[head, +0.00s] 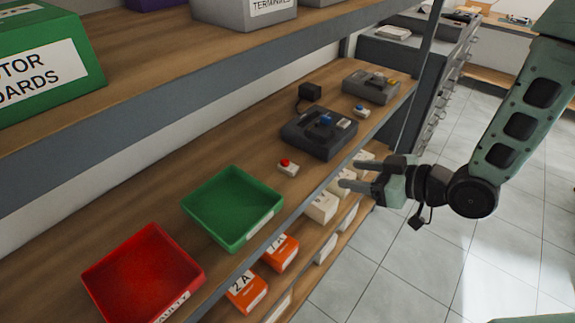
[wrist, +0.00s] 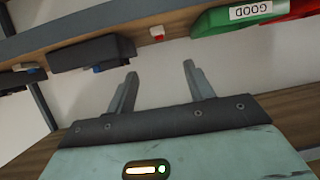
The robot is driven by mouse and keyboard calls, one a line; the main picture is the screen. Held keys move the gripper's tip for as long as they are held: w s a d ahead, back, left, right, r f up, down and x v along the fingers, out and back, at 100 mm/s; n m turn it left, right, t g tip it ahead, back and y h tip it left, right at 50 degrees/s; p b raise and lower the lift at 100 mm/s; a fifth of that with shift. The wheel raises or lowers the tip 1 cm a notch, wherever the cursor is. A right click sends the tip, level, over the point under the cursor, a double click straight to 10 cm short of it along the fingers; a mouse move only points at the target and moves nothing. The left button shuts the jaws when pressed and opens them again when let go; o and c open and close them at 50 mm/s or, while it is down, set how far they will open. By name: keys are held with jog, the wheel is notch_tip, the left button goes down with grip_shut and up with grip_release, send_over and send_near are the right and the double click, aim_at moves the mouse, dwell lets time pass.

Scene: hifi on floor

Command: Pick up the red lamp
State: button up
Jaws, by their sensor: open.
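The red lamp (head: 287,166) is a small white block with a red dome on top. It stands on the wooden shelf between the green tray and the dark device. In the wrist view the lamp (wrist: 157,33) shows small, beyond the fingertips and roughly in line with the gap between them. My gripper (head: 348,174) is open and empty. It is to the right of the lamp, out past the shelf's front edge, with its fingers pointing towards the shelf. The fingers also show in the wrist view (wrist: 160,70), apart from each other. Nothing touches the lamp.
A green tray (head: 264,213) marked GOOD and a red tray (head: 95,283) are left of the lamp. A dark device (head: 318,143) with a blue part sits to its right, with another device (head: 371,87) beyond. Bins fill the shelf below.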

jog(key=f+b, duration=0.1)
jog(key=b, duration=0.1)
send_near(291, 167)
jog(key=shift+w+a, duration=0.25)
jog(key=shift+a, duration=0.25)
jog(key=shift+w+a, duration=0.25)
jog(key=shift+a, duration=0.25)
jog(key=shift+d+f+p+x, duration=0.15)
jog(key=shift+p+x, duration=0.3)
jog(key=shift+x, duration=1.1)
jog(key=shift+d+f+p+x, duration=0.1)
jog(key=shift+f+p+x, duration=0.25)
jog(key=shift+x, duration=1.15)
jog(key=shift+r, duration=0.15)
jog(key=c, duration=1)
